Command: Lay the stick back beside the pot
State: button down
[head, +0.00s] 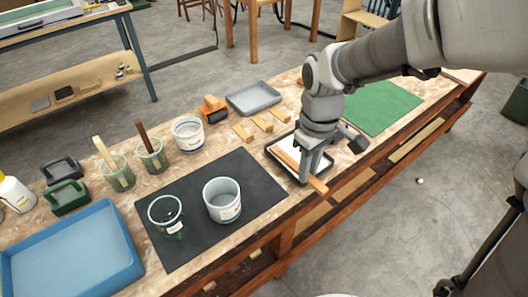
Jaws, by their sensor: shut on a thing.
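The light wooden stick (318,186) is in the jaws of my gripper (306,174), which points down at the right of the bench. The stick lies slanted across a dark-rimmed tray with a white inside (285,140); whether it touches the tray cannot be told. My gripper hides the stick's middle. A pale grey-white pot (222,207) with a label stands upright on the black mat (190,253), left of my gripper. A clear greenish pot (167,218) stands left of it on the same mat. The task's pot cannot be told for certain.
Two greenish jars (117,174) holding upright sticks and a white tub (188,134) stand behind the mat. Several small wooden blocks (262,123) lie near a grey tray (253,98). A blue tray (75,262) is at front left, a green mat (378,105) at right.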

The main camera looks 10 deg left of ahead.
jog(key=b, duration=0.3)
send_over(264, 183)
notch_tip(264, 183, down, 7)
jog(key=shift+a+f, duration=0.15)
notch_tip(264, 183, down, 2)
jog(key=shift+f, duration=0.65)
jog(key=shift+f, duration=0.1)
jog(key=c, duration=0.8)
grip_release()
jog(key=shift+o, duration=0.2)
jog(key=shift+f+b, duration=0.1)
jog(key=shift+b, duration=0.2)
